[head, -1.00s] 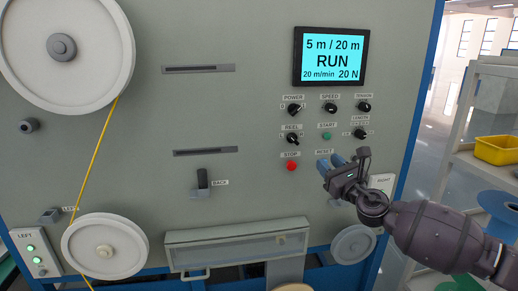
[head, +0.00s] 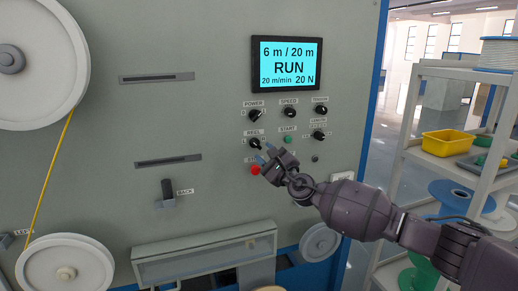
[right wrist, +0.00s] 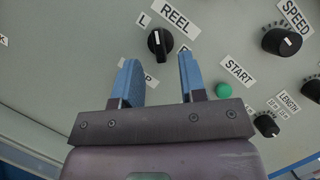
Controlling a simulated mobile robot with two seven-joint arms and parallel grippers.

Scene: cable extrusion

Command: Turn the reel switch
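The reel switch (head: 254,143) is a black knob with a white pointer mark, under the REEL label on the grey machine panel. In the right wrist view the reel switch (right wrist: 160,42) lies just beyond my fingertips, roughly between them, with an L mark at its left. My right gripper (head: 264,153) is open and empty, just below the reel switch and close to the red stop button (head: 255,170). In the right wrist view its two blue fingers (right wrist: 158,75) stand apart and do not touch the switch. My left gripper is not in view.
The screen (head: 287,64) reads RUN, 6 m / 20 m. Nearby are the power knob (head: 255,115), speed knob (head: 289,111), length knob (head: 319,135) and green start button (head: 288,139). A black lever (head: 168,194) is at lower left. A shelf (head: 415,155) stands at right.

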